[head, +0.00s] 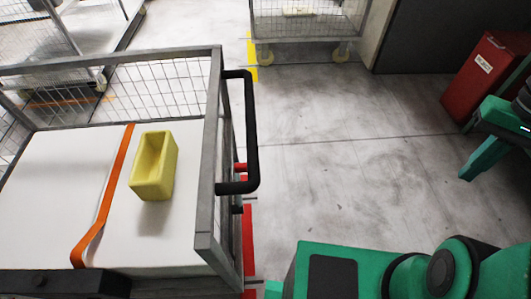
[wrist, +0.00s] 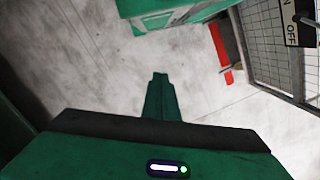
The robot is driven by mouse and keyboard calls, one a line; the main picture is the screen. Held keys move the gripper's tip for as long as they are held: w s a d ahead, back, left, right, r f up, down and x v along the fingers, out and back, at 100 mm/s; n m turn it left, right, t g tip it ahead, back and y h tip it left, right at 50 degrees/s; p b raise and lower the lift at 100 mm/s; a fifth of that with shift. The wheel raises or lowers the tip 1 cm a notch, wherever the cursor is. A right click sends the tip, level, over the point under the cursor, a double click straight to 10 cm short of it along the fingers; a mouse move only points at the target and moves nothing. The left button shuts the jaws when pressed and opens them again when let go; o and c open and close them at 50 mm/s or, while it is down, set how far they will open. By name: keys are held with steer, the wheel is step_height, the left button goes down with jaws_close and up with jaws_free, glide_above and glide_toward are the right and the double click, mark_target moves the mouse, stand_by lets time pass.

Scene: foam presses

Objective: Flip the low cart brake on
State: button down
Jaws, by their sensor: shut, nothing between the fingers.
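The brake plate (wrist: 291,24) is at the upper right edge of the wrist view, partly cut off. It is dark and pale, with "OFF" and part of "ON" readable, and a grey lever (wrist: 306,20) crosses it. I cannot tell the lever's setting for sure. The plate sits by the wire-mesh side of a cart (wrist: 272,45). My gripper (wrist: 159,78) has its green fingers together and empty, over bare floor, apart from the plate and to its left. In the head view my gripper (head: 466,175) shows at the right edge, well away from the near cart (head: 212,150).
Another mesh cart (head: 308,20) stands behind. A red bin (head: 485,75) is at the right. The middle floor (head: 340,160) is clear.

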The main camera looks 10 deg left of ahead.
steer(key=w+a+f+n+g+y, duration=0.2)
steer(key=w+a+f+n+y, duration=0.1)
steer(key=w+a+f, duration=0.5)
steer(key=w+a+f+n+g+y, duration=0.2)
steer(key=w+a+f, duration=0.1)
steer(key=a+f, duration=0.55)
steer(key=w+a+r+n+g+y, duration=0.1)
steer(key=w+a+n+g+y, duration=0.1)
steer(key=a+y, duration=0.9)
steer(key=w+a+g, duration=0.1)
steer(key=a, duration=0.8)
steer(key=shift+w+a, duration=0.25)
steer(key=shift+a, duration=0.15)
steer(key=shift+a+r+g, duration=0.1)
steer(key=shift+g, duration=0.2)
steer(key=s+a+r, duration=0.1)
steer(key=s+a, duration=0.6)
steer(key=s, duration=0.1)
steer(key=shift+s+a, duration=0.25)
steer(key=shift+a, duration=0.1)
